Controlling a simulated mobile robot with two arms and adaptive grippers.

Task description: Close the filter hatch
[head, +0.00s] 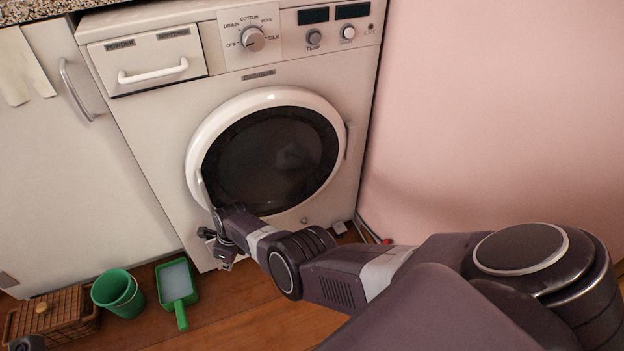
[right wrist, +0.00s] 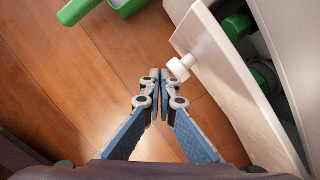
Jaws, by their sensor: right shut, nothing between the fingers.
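The filter hatch (right wrist: 235,85) shows in the right wrist view as a pale panel with a white knob (right wrist: 180,67). It stands open, tilted out from the machine front, with a dark cavity and green parts (right wrist: 262,75) behind it. My right gripper (right wrist: 160,74) is shut and empty, its fingertips just left of the knob; I cannot tell if they touch. In the head view my right gripper (head: 218,250) is low at the front of the washing machine (head: 160,130), and the hatch is not clearly visible there. A dark part at the bottom left edge may be my left gripper (head: 27,343).
A green dustpan (head: 177,284), a green bucket (head: 118,292) and a wicker basket (head: 55,312) stand on the wooden floor left of my right gripper. The round washer door (head: 270,160) is shut. A pink wall (head: 500,110) bounds the right side.

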